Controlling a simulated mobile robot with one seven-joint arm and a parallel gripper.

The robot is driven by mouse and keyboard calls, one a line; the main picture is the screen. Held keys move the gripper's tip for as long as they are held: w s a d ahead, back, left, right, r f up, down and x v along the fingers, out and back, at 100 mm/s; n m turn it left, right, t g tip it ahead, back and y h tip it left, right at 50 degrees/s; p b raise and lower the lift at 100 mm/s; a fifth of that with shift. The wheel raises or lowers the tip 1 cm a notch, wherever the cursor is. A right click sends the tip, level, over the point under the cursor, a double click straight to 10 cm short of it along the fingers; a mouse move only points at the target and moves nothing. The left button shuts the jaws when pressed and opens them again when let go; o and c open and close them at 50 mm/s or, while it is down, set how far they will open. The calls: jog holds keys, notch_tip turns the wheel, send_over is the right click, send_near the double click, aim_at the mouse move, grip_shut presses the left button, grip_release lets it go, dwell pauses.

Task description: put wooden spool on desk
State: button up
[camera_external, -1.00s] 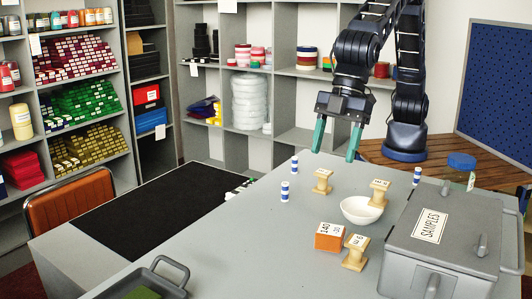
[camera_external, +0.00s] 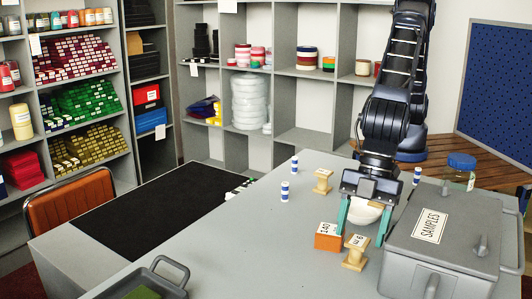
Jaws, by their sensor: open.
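The wooden spool in the bowl is hidden behind my gripper. Another wooden spool (camera_external: 323,181) stands on the grey desk (camera_external: 235,240), behind and to the left of the bowl. Whether my fingers touch anything cannot be told.
An orange labelled block (camera_external: 328,238) sits close to my left finger. The grey SAMPLES box (camera_external: 455,235) stands close on the right. Small blue-and-white spools (camera_external: 284,191) stand at the back. A dark tray (camera_external: 150,283) is at the front left. The desk's left-middle part is clear.

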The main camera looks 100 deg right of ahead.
aim_at(359, 240)
jog(key=shift+x, duration=2.65)
jog(key=c, duration=1.1)
jog(key=shift+r, duration=0.1)
jog(key=shift+c, duration=0.2)
